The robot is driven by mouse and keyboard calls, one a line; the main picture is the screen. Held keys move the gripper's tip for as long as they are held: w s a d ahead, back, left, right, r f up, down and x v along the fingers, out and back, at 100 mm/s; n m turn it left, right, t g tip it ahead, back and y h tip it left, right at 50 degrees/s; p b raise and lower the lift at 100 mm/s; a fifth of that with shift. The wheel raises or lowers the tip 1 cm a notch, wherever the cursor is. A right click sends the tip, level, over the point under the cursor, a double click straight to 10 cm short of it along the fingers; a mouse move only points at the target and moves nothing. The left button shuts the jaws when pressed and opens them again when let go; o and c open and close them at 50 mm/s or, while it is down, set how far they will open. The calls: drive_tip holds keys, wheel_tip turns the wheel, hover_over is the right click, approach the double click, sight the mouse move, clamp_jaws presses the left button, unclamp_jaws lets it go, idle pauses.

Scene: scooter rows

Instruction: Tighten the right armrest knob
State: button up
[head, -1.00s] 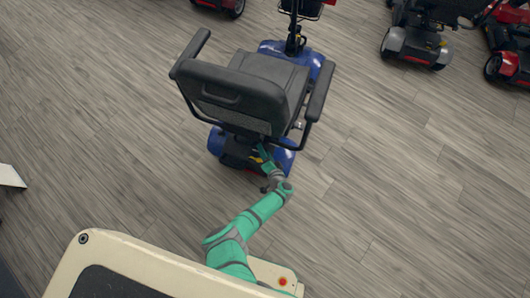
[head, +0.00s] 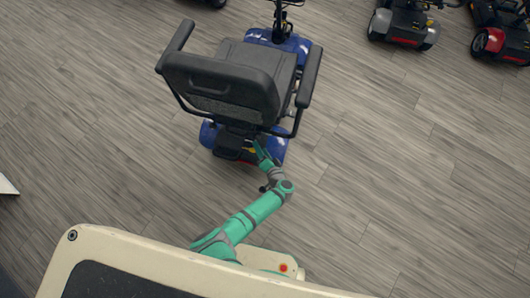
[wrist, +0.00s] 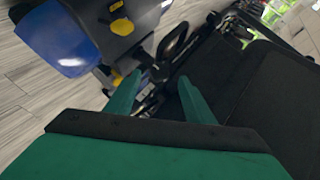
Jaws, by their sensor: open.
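The blue scooter (head: 277,47) has a black seat (head: 222,86) with its back toward me. The right armrest (head: 310,77) is on the right side of the seat, with a black support tube curving down behind it. I cannot pick out the armrest knob in either view. My gripper (head: 262,150) is low behind the seat, at its lower right rear. In the wrist view my gripper (wrist: 158,95) is open, with its green fingers apart and nothing clearly between them. Dark frame parts and a black loop (wrist: 173,40) lie beyond the fingertips. The dark seat fills the right side there.
The blue rear body (wrist: 62,45) with a yellow part (wrist: 122,27) is at upper left in the wrist view. Other scooters (head: 403,22) stand at the top right of the head view. The wood floor (head: 400,160) to the right is clear.

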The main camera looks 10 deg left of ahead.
drive_tip(key=shift+v, duration=2.45)
drive_tip(key=shift+s, duration=0.1)
